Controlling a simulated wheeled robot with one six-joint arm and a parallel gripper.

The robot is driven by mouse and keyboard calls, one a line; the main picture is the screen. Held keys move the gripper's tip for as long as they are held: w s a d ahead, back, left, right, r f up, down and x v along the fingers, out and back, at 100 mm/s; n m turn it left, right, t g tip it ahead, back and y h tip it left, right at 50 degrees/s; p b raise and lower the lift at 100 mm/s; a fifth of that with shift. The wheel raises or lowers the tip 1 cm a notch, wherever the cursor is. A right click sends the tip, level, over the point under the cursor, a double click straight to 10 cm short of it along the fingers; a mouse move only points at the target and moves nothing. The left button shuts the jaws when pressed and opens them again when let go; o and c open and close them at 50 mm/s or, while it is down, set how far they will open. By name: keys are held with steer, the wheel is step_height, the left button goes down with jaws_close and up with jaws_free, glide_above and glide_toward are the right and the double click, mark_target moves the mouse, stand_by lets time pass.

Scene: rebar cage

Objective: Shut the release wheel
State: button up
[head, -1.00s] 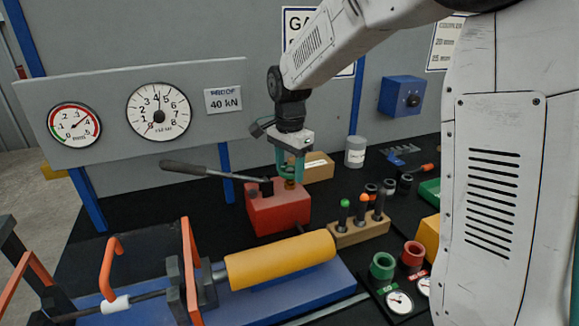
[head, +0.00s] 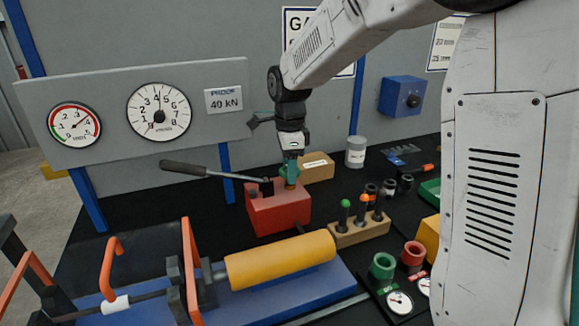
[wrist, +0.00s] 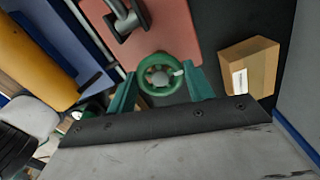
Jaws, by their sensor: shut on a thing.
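The release wheel (wrist: 160,77) is a small green spoked handwheel on top of the red pump body (head: 279,210). In the wrist view it sits between the two teal fingers of my gripper (wrist: 159,90), which are shut on its rim from both sides. In the head view my gripper (head: 290,168) points straight down over the right part of the red pump, and the wheel is mostly hidden by the fingers. The pump's dark lever (head: 185,168) sticks out to the left.
A cardboard box (head: 318,167) stands close behind the pump, beside my gripper. A wooden block (head: 358,232) with several colour-topped pins is to the right. A yellow cylinder (head: 280,259) lies in front. A gauge panel (head: 90,92) stands at the back left.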

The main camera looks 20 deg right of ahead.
steer(key=shift+w+r, duration=0.1)
stand_by(0.3)
steer(key=o, duration=1)
steer(key=shift+d, duration=0.1)
steer(key=shift+c, duration=0.2)
step_height(320, 180, up, 8)
steer(key=shift+f, duration=0.15)
